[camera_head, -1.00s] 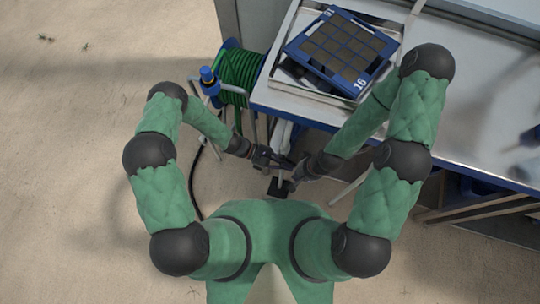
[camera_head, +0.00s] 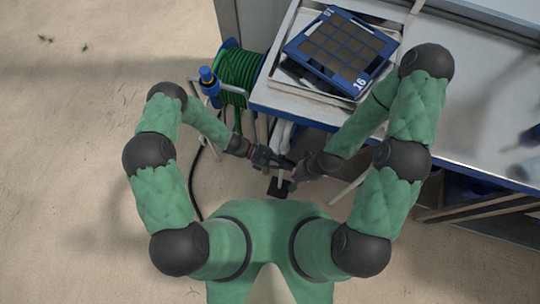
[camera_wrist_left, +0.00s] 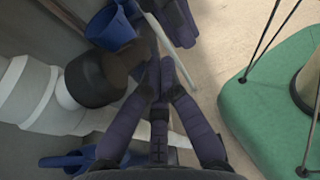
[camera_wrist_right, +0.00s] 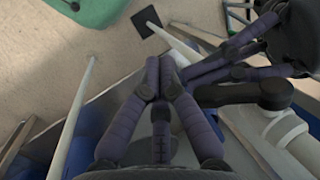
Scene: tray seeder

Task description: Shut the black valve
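The black valve (camera_wrist_left: 95,78) is a dark rounded body with a short lever on a thick white pipe (camera_wrist_left: 35,85), left of my left fingers in the left wrist view. It also shows in the right wrist view (camera_wrist_right: 245,93), just below my left gripper's fingers. My left gripper (camera_wrist_left: 159,65) has its fingertips together, beside the lever, with nothing seen between them. My right gripper (camera_wrist_right: 160,65) also has its fingertips together and empty, close to the left one. In the head view, my left gripper (camera_head: 275,160) and right gripper (camera_head: 291,181) hide the valve.
A metal bench (camera_head: 285,98) with a blue seed tray (camera_head: 309,27) stands at the upper right. A green hose reel (camera_head: 238,70) is left of it. A white pole with a black square foot (camera_head: 279,188) stands close to my grippers. Sandy floor is clear at left.

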